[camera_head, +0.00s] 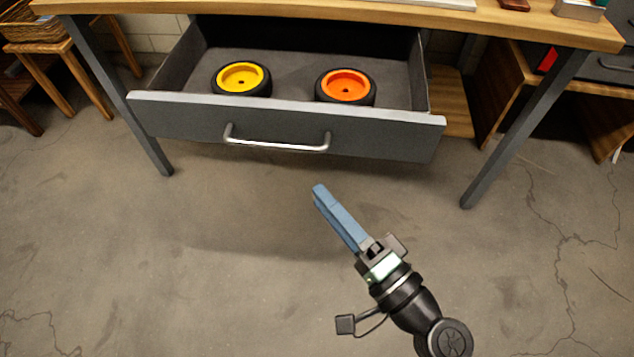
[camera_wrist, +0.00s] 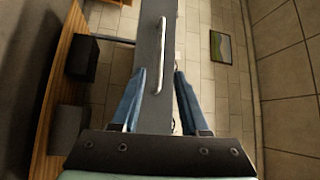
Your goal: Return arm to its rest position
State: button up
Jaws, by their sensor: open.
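My gripper (camera_head: 320,190) is in the lower middle of the head view, in front of the open drawer and apart from it. Its blue fingers point up and to the left. In the wrist view my gripper (camera_wrist: 155,78) has its two blue fingers apart, with nothing held between them. The grey drawer front (camera_head: 190,122) with its silver handle (camera_head: 275,147) shows beyond the fingers; the handle also shows in the wrist view (camera_wrist: 160,55).
The drawer is pulled out under a wooden table (camera_head: 350,14). In it lie a yellow-rimmed wheel (camera_head: 241,77) and an orange-rimmed wheel (camera_head: 345,86). Grey table legs (camera_head: 520,135) stand at both sides. A wooden stool (camera_head: 60,75) is at the left. The concrete floor (camera_head: 150,260) is clear.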

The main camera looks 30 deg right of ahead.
dwell(0.5)
jog(key=w+a+r+n+g+p, duration=0.15)
jog(key=w+a+r+n, duration=0.25)
jog(key=w+r+n, duration=0.5)
jog(key=w+a+r+n+t+p, duration=0.1)
jog(key=w+a+r+n+t, duration=0.15)
jog(key=r, duration=0.75)
jog(key=w+a+r+n+t, duration=0.1)
jog(key=a+r, duration=0.2)
jog(key=r, duration=0.7)
jog(key=s+a+r+n+t+h+p, duration=0.15)
jog(key=s+r, duration=0.25)
jog(key=r, duration=0.4)
jog(key=s+a+r+t+h, duration=0.1)
jog(key=s+a+r+t, duration=0.15)
jog(key=r, duration=0.45)
jog(key=s+a+r+t+h, duration=0.15)
jog(key=s+r, duration=0.25)
jog(key=r, duration=0.4)
notch_tip(320, 180, up, 37)
jog(key=p, duration=3.8)
jog(key=shift+d+t, duration=0.25)
jog(key=shift+t, duration=0.1)
jog(key=shift+w+f, duration=0.1)
jog(key=shift+f, duration=0.05)
